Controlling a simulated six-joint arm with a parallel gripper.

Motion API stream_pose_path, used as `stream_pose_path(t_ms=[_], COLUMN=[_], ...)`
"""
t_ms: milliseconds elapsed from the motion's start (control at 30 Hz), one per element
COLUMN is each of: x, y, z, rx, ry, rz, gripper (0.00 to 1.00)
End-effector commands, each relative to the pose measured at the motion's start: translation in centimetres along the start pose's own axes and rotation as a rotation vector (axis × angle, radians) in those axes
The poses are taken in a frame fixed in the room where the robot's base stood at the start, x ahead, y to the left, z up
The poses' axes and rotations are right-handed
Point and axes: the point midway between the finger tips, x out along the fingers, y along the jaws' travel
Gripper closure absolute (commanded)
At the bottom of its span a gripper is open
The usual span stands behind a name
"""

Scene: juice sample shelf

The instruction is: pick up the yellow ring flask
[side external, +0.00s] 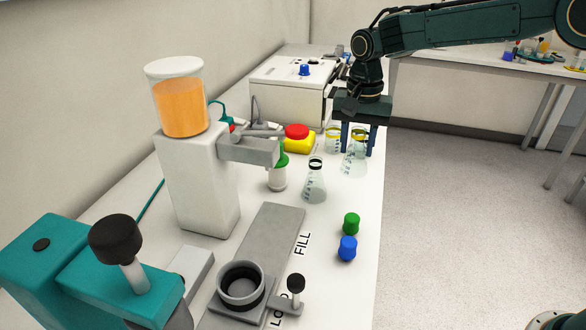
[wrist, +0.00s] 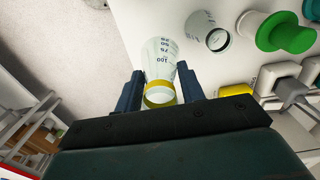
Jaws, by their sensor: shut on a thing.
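A clear conical flask with a yellow ring (side external: 354,163) is between the fingers of my gripper (side external: 358,150), near the counter's right edge. In the wrist view the same yellow ring flask (wrist: 161,62) stands between the two blue fingers (wrist: 160,76), its ringed neck toward my gripper. The gripper is shut on it. I cannot tell whether its base touches the counter. A second clear vessel with a yellowish ring (side external: 333,142) stands just left of it in the side view. A flask with a black ring (side external: 315,182) stands nearer; it also shows in the wrist view (wrist: 210,36).
A green-capped bottle (side external: 278,178) and a red button on a yellow base (side external: 298,139) stand to the left. A white box machine (side external: 287,97) is behind. Green (side external: 351,223) and blue (side external: 347,248) stoppers lie nearer. Open floor lies right of the counter.

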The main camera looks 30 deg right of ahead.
Motion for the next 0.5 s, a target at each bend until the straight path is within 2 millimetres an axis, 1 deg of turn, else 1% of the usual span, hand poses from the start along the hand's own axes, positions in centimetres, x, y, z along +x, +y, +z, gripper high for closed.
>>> stream_pose_path(t_ms=[33,100,300,400,500], x=[-1.3,-2.9,-7.1,-8.8,-9.9], y=[-0.1,-0.1,-0.1,0.0,-0.1], z=[-0.1,-0.1,-0.1,0.0,0.0], rx=[0.0,0.0,0.0,0.0,0.0], ry=[0.004,0.004,0.003,0.002,0.001], rz=[-0.005,-0.005,-0.004,-0.003,-0.001], gripper=[0.84,0.84,0.84,0.84,0.84])
